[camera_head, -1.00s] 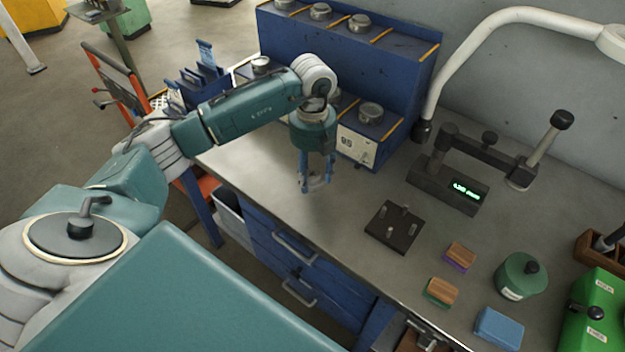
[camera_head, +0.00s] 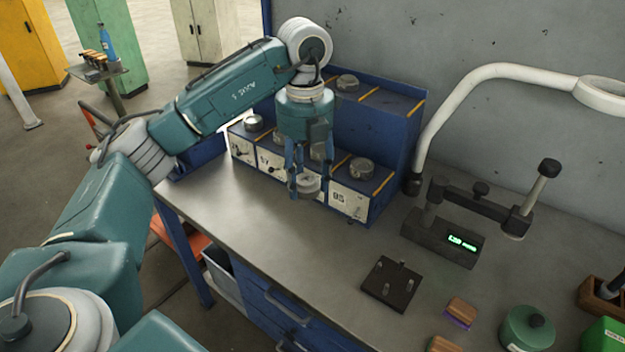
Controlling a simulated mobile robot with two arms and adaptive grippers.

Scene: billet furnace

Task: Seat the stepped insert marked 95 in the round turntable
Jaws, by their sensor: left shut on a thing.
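My left gripper (camera_head: 308,182) is shut on a small round metal insert (camera_head: 309,183). It holds the insert above the workbench, in front of the blue rack. No marking on the insert can be read. A rack bay with a white label reading 95 (camera_head: 350,200) is just right of the gripper, and a metal piece (camera_head: 361,168) sits on top of that bay. No round turntable can be made out in this view. My right gripper is not in view.
The blue stepped rack (camera_head: 393,133) holds other metal pieces along the wall. A dark pegged plate (camera_head: 391,284), a gauge with a green display (camera_head: 443,238) and a green round container (camera_head: 526,330) stand on the bench (camera_head: 235,215). A lamp arm (camera_head: 432,125) rises beside the rack. The left bench top is clear.

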